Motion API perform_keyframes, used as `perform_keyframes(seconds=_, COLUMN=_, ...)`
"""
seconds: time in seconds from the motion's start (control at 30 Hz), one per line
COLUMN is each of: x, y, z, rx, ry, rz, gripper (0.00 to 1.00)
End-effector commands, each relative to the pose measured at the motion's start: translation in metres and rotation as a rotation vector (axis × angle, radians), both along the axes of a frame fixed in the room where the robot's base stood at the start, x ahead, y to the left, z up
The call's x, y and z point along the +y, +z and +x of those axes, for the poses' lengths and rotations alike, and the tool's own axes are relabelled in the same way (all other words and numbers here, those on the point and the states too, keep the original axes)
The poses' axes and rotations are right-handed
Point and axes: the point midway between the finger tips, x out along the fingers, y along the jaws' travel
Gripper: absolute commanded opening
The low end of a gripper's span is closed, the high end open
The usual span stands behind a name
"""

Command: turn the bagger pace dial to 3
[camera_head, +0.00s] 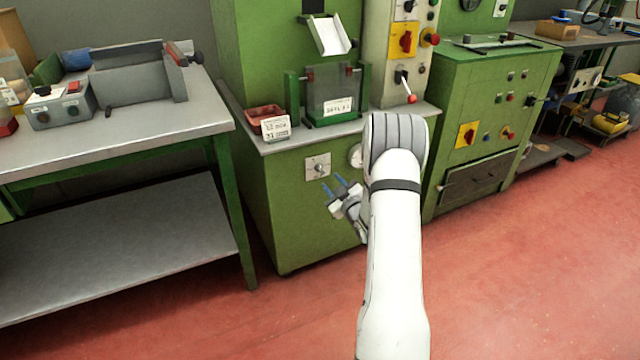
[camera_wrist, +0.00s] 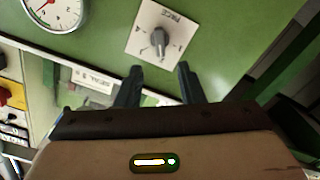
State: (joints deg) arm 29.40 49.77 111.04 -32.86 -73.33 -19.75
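The bagger pace dial (camera_wrist: 158,40) is a grey knob on a white square plate with small marks around it, in the upper middle of the wrist view. The plate's lettering appears upside down there, and I cannot read which number the knob points to. In the head view the dial (camera_head: 318,168) is on the front of the green cabinet. My gripper (camera_head: 335,185) is just below and right of it. In the wrist view my gripper (camera_wrist: 160,69) is open and empty, its two dark fingers pointing at the plate, with the knob just beyond the gap between the tips.
A round gauge (camera_wrist: 52,12) is beside the dial; my arm partly hides it in the head view (camera_head: 355,155). Above, the cabinet's ledge holds a red bin (camera_head: 266,116) and a clear-fronted bagger (camera_head: 333,92). A grey workbench (camera_head: 110,125) stands left. The red floor in front is clear.

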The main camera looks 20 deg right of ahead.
Motion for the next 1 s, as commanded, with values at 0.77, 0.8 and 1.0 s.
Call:
perform_keyframes(seconds=0.77, x=0.002, y=-0.001, z=0.076, rx=-0.006, ry=0.002, rz=0.0, gripper=0.35)
perform_keyframes(seconds=0.8, x=0.002, y=-0.001, z=0.076, rx=-0.006, ry=0.002, rz=0.0, gripper=0.35)
perform_keyframes(seconds=1.0, x=0.002, y=-0.001, z=0.076, rx=-0.006, ry=0.001, rz=0.0, gripper=0.26)
